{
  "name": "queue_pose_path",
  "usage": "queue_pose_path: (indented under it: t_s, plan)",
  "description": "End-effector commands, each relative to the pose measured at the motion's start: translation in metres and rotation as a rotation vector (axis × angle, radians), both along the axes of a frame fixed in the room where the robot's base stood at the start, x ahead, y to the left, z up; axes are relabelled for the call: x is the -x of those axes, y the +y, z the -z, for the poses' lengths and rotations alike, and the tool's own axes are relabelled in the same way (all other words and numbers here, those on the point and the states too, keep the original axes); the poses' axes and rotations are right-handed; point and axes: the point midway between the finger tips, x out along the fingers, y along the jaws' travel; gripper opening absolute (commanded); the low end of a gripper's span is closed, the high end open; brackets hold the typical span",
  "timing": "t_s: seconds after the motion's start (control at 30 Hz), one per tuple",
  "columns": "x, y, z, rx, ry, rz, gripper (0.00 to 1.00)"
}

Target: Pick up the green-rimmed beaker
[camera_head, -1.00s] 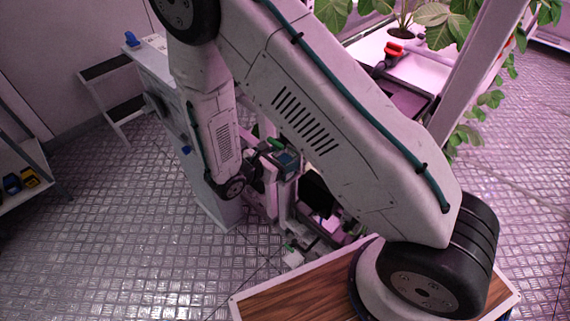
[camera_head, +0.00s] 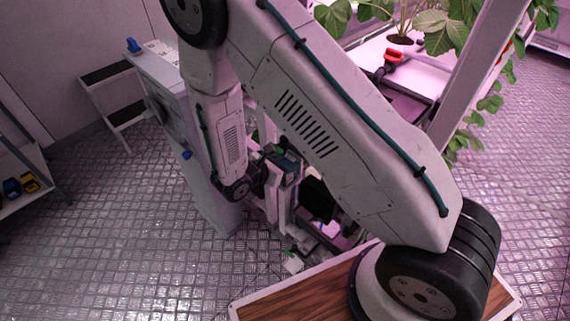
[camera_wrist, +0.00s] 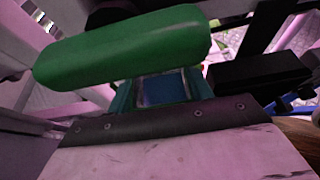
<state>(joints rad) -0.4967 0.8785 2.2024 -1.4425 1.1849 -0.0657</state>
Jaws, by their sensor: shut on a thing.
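My gripper (camera_head: 276,168) hangs at the end of my folded arm, low beside the white racks in the head view; its fingertips are hard to make out there. In the wrist view a thick, rounded green band (camera_wrist: 125,48) lies tilted across the upper left, close in front of my gripper. It fits the rim of the green-rimmed beaker seen edge-on, and my gripper is shut on it. The beaker's body is mostly hidden, and I cannot see its inside. In the head view my arm and gripper cover most of it.
A white cabinet (camera_head: 172,88) with a blue knob stands left of my gripper, and a small step (camera_head: 108,76) is behind it. A rack with leafy plants (camera_head: 452,32) and a red-handled item (camera_head: 391,57) is at upper right. The metal floor (camera_head: 110,225) at left is clear.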

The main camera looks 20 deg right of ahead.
Motion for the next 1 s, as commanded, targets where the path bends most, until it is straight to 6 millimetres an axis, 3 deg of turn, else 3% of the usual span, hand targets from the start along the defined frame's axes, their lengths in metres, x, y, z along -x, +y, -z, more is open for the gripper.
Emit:
queue_pose_path:
  t_s: [0.13, 0.7, 1.0]
  plan:
    - [0.000, 0.000, -0.014, -0.001, -0.003, 0.001, 0.25]
    - [0.051, 0.126, -0.012, 0.000, -0.003, -0.006, 0.25]
    - [0.067, 0.163, -0.012, 0.001, -0.001, -0.001, 0.25]
